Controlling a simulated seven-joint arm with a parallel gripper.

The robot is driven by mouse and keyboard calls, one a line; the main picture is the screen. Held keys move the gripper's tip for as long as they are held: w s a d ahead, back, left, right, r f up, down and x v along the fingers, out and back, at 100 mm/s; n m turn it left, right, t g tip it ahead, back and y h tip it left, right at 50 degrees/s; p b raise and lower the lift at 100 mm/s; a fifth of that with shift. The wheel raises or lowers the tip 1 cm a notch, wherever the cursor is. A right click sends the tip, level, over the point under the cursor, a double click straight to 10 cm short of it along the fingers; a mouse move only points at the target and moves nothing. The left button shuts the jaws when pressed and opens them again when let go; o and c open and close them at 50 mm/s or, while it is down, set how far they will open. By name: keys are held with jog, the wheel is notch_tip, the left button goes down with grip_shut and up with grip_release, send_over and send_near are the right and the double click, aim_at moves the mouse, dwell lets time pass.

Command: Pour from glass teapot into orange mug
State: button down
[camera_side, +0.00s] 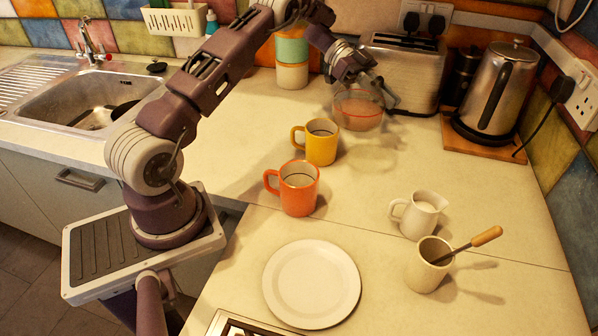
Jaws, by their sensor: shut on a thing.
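The orange mug (298,190) stands upright on the counter, its handle to the left. The glass teapot (358,110) is a clear vessel with reddish-brown liquid in its lower part. It is held in the air behind and to the right of the yellow mug, with a faint shadow on the counter below it. My gripper (357,77) is shut on the teapot at its top. The fingertips and the exact grip are hard to make out against the glass. The teapot looks about level and is apart from the orange mug.
A yellow mug (321,143) stands just behind the orange mug. A toaster (402,72) and a steel kettle (497,88) are at the back right. A white jug (424,214), a cup with a wooden-handled utensil (428,266) and a white plate (312,284) are nearer.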

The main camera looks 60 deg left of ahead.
aim_at(378, 84)
jog(key=shift+r, duration=0.1)
jog(key=shift+s+d+r+m+t+y, duration=0.15)
jog(key=shift+s+d+r+m+t, duration=0.25)
jog(key=shift+s+r+m, duration=0.6)
jog(key=shift+s+d+r+m+t+y, duration=0.1)
jog(key=shift+s+d+r+m+t, duration=0.15)
jog(key=shift+s+r+m+t, duration=0.7)
jog(key=shift+s+d+r+m+t+y, duration=0.25)
jog(key=shift+s+r, duration=0.45)
jog(key=shift+r, duration=0.75)
jog(key=shift+s+d+r+m+t+b, duration=0.3)
jog(key=shift+s+r+m, duration=0.2)
jog(key=shift+s, duration=0.25)
jog(key=shift+s+d+r+m+t+b, duration=0.25)
jog(key=shift+s+r+m, duration=0.2)
jog(key=shift+s, duration=0.3)
dwell(0.6)
